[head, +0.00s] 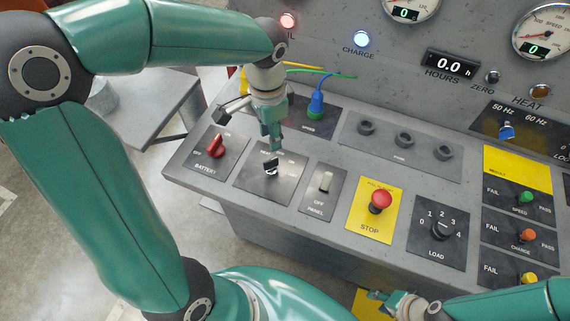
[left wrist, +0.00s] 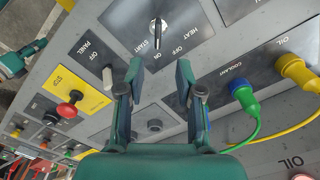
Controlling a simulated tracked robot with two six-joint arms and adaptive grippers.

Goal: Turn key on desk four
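The key (head: 270,167) stands in a dark switch panel on the sloped grey desk, between the battery switch and the panel switch. In the left wrist view the key (left wrist: 157,28) has a metallic shank and sits among HEAT, OFF, ON and START labels. My left gripper (head: 273,143) hangs just above and behind the key, pointing down at the desk. In the left wrist view its two fingers (left wrist: 159,68) are apart with nothing between them, and the key lies beyond their tips. My right gripper (head: 378,297) is at the bottom edge, clear of the desk; its fingers are too small to judge.
A red battery switch (head: 215,147) is left of the key. A panel rocker (head: 325,181), red stop button (head: 380,201) and load knob (head: 440,230) are to the right.

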